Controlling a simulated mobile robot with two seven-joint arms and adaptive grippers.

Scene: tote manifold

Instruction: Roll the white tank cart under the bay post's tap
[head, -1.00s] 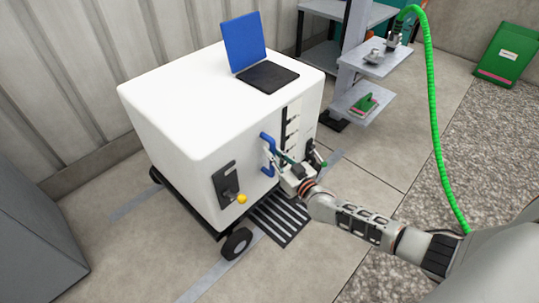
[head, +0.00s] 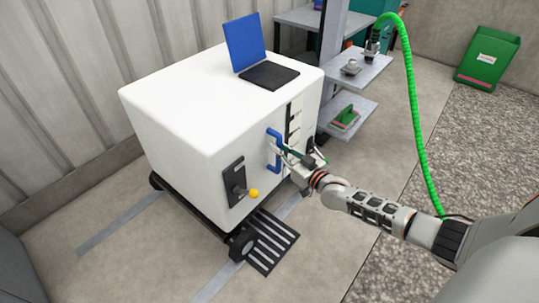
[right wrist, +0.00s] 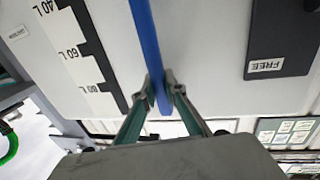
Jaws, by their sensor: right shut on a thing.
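The white tank cart (head: 190,120) stands on its black wheeled base, with a blue flap (head: 245,43) raised beside a black square (head: 268,75) on its top. My right gripper (head: 280,152) is shut on the blue upright handle (head: 272,135) on its front. In the right wrist view my gripper's fingertips (right wrist: 160,92) pinch the blue bar (right wrist: 144,35). A lever with a yellow knob (head: 254,193) sits on a dark plate left of the handle. The grey bay post (head: 333,40) stands behind the cart's right side. My left gripper is not in view.
The post's shelves (head: 362,66) carry small items and a fitting (head: 372,48) with a green hose (head: 417,120). A slotted grate (head: 268,243) lies beside the front wheel (head: 243,243). A corrugated wall (head: 80,85) runs behind. A green bin (head: 489,60) stands far right.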

